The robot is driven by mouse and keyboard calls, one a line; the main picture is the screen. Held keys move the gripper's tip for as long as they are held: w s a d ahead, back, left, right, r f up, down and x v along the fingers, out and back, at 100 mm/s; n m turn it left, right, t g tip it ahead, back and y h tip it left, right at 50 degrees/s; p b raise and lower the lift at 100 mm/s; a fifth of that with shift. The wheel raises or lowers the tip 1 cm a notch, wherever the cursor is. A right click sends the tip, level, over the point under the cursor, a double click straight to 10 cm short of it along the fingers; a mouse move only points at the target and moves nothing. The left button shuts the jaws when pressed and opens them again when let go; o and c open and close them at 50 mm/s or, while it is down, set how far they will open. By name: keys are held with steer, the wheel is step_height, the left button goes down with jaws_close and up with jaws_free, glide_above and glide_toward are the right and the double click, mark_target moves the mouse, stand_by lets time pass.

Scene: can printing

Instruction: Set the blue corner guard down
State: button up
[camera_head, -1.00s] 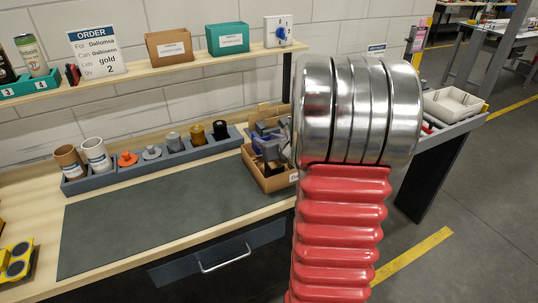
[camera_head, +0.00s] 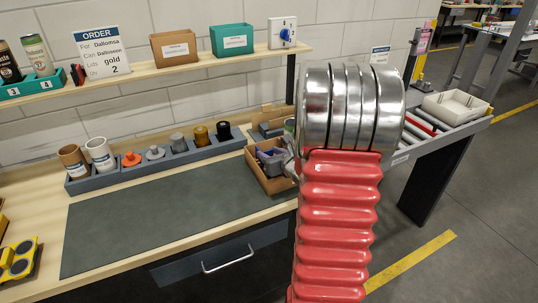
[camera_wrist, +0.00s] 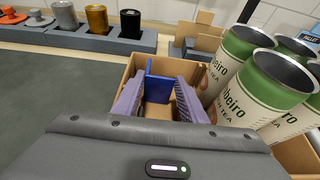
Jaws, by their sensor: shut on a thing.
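The blue corner guard (camera_wrist: 160,86) shows in the wrist view between the two purple-grey fingers of my gripper (camera_wrist: 158,100). My gripper is shut on it. Gripper and guard are at the open cardboard box (camera_wrist: 134,68), within its walls as seen from the wrist. In the head view my gripper (camera_head: 272,160) is at the box (camera_head: 268,184), partly hidden by my arm. The guard cannot be made out clearly there, and whether it touches the box floor cannot be told.
Several green-and-white cans (camera_wrist: 262,85) stand close right of the box in the wrist view. A grey rack (camera_head: 150,163) with cups and coloured pieces lies left of it. The dark mat (camera_head: 160,218) is clear. A roller conveyor (camera_head: 432,132) with a pale tray (camera_head: 455,106) stands right.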

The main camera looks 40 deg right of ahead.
steer(key=o, duration=0.7)
steer(key=shift+f, duration=0.1)
steer(key=shift+o, duration=0.2)
steer(key=shift+s+r, duration=0.3)
steer(key=shift+s, duration=0.05)
steer(key=v, duration=1.1)
steer(key=shift+s+a, duration=0.1)
